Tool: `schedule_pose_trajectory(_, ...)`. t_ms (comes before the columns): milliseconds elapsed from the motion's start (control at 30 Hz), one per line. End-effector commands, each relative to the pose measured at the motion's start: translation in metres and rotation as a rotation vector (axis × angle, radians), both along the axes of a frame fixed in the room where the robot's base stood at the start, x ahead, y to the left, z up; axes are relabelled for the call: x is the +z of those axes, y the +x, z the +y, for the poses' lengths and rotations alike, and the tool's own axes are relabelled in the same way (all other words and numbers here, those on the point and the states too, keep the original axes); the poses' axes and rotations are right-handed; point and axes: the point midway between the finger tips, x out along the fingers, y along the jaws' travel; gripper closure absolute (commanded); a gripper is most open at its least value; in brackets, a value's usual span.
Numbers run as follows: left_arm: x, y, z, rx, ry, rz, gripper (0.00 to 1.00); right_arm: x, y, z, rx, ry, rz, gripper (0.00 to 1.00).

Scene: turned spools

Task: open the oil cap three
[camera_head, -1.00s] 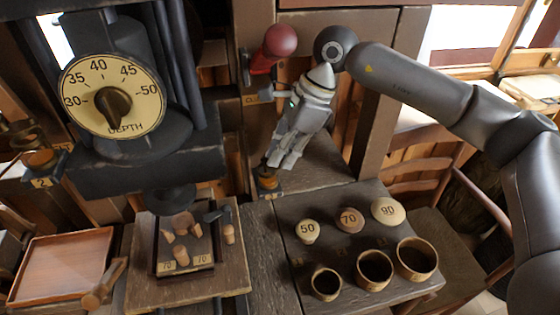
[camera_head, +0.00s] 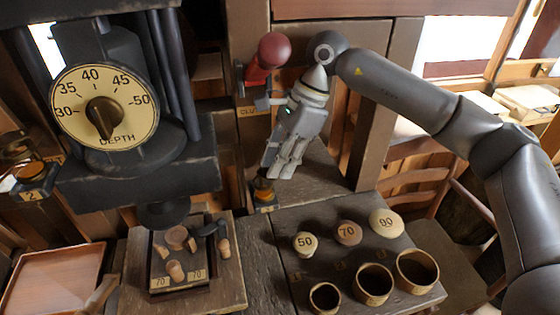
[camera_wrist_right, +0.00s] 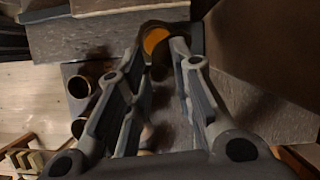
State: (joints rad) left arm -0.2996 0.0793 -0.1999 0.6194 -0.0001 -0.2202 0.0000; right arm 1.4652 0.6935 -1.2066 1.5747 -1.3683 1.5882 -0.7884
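A small cup with an orange top (camera_head: 262,188) stands on the bench at the picture's middle, on a base with a label too small to read. My right gripper (camera_head: 281,173) points down just above and to the right of it, fingers apart. In the right wrist view the orange top (camera_wrist_right: 155,41) shows between and just beyond the fingertips (camera_wrist_right: 163,40). I cannot tell whether they touch it. A similar orange-topped cup (camera_head: 32,170) with a label "2" stands at the left. My left gripper is out of view.
A red knob (camera_head: 275,49) on a lever stands behind the gripper. At the right front are numbered knobs, including "50" (camera_head: 305,243), and round wooden cups (camera_head: 373,283). A dark tray (camera_head: 160,255) holds wooden pegs. A machine with a depth dial (camera_head: 105,106) stands left.

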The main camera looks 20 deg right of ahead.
Motion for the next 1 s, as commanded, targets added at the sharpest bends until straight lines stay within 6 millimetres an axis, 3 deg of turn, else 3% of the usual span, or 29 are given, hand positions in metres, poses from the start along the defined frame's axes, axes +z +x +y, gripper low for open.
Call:
schedule_pose_trajectory(467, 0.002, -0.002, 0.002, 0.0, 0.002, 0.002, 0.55, -0.001, -0.002, 0.0, -0.017, -0.004, 0.005, 0.64)
schedule_pose_trajectory(1000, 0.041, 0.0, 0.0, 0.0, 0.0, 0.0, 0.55, 0.002, -0.014, 0.011, -0.4, -0.005, 0.004, 0.64)
